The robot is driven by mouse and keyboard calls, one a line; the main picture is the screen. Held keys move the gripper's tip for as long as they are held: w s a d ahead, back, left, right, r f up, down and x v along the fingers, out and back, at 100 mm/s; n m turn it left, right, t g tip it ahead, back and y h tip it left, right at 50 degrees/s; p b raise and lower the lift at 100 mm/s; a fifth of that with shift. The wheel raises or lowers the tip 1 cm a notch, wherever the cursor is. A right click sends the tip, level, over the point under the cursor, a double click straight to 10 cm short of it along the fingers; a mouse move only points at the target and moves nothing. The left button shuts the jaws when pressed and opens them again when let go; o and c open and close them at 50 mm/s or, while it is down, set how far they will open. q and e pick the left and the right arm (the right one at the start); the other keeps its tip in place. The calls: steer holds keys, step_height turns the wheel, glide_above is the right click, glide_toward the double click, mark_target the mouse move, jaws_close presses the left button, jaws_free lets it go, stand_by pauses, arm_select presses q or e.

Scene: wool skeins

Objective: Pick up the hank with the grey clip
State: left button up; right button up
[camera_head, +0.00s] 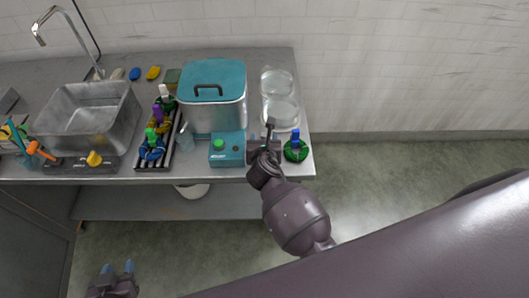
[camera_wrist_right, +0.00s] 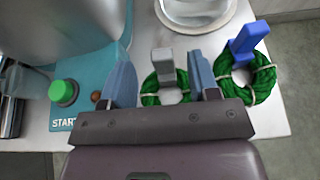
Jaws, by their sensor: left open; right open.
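The hank with the grey clip (camera_wrist_right: 163,66) is a green coil with pale ties, lying on the counter in the right wrist view. My right gripper (camera_wrist_right: 161,84) is open, with one blue-grey finger to each side of this hank in that view. Its palm hides the near part of the coil; I cannot tell whether the fingers touch it. In the head view my right gripper (camera_head: 265,148) is over the counter's front right and largely covers the hank. My left gripper (camera_head: 117,270) is open and empty at the lower left, away from the counter.
A green hank with a blue clip (camera_wrist_right: 248,68) lies close on the right. A teal START box (camera_head: 227,150) is close on the left, before a lidded steel pot (camera_head: 215,115). Glass dishes (camera_head: 280,112) stand behind. Several hanks sit in a dark rack (camera_head: 142,163) near the sink (camera_head: 85,125).

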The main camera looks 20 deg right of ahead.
mark_target(264, 136)
steer(key=x, duration=0.4)
steer(key=shift+d+b, duration=0.1)
steer(key=shift+b, duration=0.2)
jaws_close()
